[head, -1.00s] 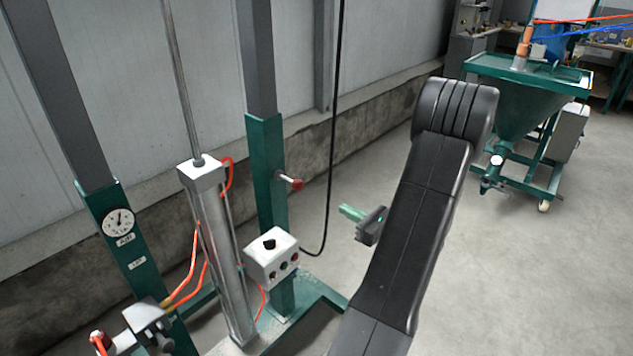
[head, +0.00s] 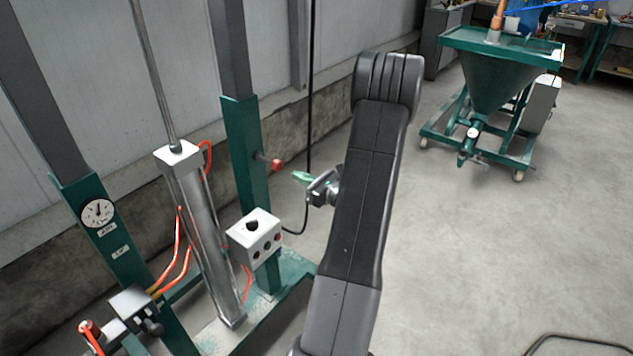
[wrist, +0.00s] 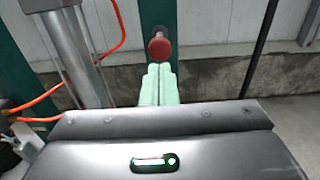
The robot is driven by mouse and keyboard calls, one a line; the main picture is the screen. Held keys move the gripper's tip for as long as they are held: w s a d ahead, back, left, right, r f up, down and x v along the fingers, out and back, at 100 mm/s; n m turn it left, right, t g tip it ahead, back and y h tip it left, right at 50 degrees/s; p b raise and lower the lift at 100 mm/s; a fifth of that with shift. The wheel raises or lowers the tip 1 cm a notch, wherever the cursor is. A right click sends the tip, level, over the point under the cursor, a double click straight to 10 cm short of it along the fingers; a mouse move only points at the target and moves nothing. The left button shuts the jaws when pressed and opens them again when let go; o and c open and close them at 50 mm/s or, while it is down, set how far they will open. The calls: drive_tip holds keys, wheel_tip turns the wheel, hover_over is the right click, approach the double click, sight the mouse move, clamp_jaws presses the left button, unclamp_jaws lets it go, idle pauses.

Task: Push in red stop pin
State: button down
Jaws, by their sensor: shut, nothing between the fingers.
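The red stop pin (head: 275,166) sticks out to the right from the green post (head: 245,150) in the head view. In the wrist view its round red knob (wrist: 160,46) faces the camera, just beyond my fingertips. My gripper (head: 300,177) has pale green fingers that are shut with nothing between them. In the head view the fingertips are a little right of and below the knob, with a small gap. In the wrist view the fingers (wrist: 158,70) point at the knob; I cannot tell from there whether they touch it.
A control box (head: 254,238) with buttons sits low on the post, below my gripper. A metal cylinder (head: 203,235) with orange hoses stands left of it. A black cable (head: 311,90) hangs behind. A green hopper cart (head: 500,75) stands at the back right; open floor lies right.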

sight(281, 167)
drive_tip(key=shift+p+x, duration=0.45)
drive_tip(key=shift+x, duration=1.85)
drive_tip(key=b+x, duration=0.2)
drive_tip(key=x, duration=0.2)
drive_tip(key=shift+a+f+b, duration=0.1)
drive_tip(key=shift+f+b, duration=0.1)
drive_tip(key=shift+b, duration=0.1)
drive_tip(key=shift+w+a+r, duration=0.1)
drive_tip(key=shift+w+a, duration=0.1)
drive_tip(key=shift+a, duration=0.1)
drive_tip(key=shift+r, duration=0.2)
drive_tip(key=shift+d, duration=0.1)
